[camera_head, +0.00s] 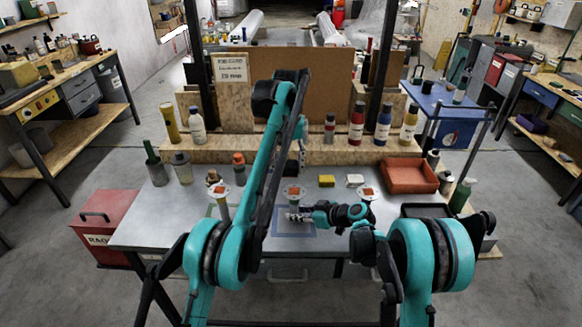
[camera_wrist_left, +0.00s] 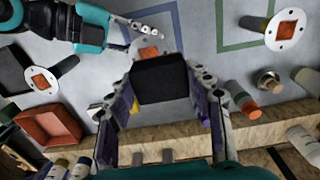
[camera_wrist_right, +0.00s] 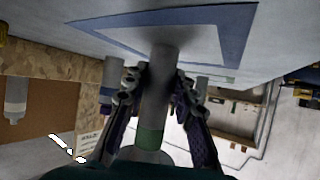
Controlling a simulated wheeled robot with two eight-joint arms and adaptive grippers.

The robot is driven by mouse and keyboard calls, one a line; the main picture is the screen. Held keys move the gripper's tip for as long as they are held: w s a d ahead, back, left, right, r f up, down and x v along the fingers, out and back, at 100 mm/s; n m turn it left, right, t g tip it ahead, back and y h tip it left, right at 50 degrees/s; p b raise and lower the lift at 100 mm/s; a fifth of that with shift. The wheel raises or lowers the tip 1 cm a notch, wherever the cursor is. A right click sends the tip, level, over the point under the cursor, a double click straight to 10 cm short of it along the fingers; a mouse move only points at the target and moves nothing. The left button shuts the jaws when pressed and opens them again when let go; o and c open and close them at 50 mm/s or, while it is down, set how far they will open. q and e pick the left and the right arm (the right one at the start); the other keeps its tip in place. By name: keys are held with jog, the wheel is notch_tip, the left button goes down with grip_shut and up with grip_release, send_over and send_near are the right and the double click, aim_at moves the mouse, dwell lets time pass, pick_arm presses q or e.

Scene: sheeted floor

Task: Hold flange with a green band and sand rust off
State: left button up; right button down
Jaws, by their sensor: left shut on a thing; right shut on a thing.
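The middle flange (camera_head: 294,192) is a pale disc with an orange rust patch, above the tabletop. It also shows in the left wrist view (camera_wrist_left: 150,50), partly hidden by the black block. My right gripper (camera_head: 299,215) is shut on its grey stem; in the right wrist view a green band (camera_wrist_right: 149,138) rings the stem. My left gripper (camera_head: 298,168) is above this flange, shut on a black block (camera_wrist_left: 160,79). Whether block and disc touch, I cannot tell. Two more flanges with rust patches stand to the left (camera_head: 219,190) and right (camera_head: 368,193).
The grey table (camera_head: 165,228) has a blue outline (camera_head: 284,234) under the held flange. An orange tray (camera_head: 410,176), a yellow block (camera_head: 326,181) and a white block (camera_head: 355,181) lie right. Bottles line the back ledge (camera_head: 270,152). A red box (camera_head: 100,225) stands left.

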pick_arm(q)
send_over(288, 192)
jog(key=shift+f, duration=2.85)
notch_tip(288, 192, down, 2)
jog(key=shift+d+f, duration=0.1)
jog(key=shift+d, duration=0.85)
jog(key=shift+c, duration=0.4)
jog(key=shift+d, duration=1.1)
jog(key=shift+a, duration=1.9)
jog(key=shift+a+r, duration=0.15)
jog(key=shift+r, duration=4.05)
jog(key=shift+f, duration=0.2)
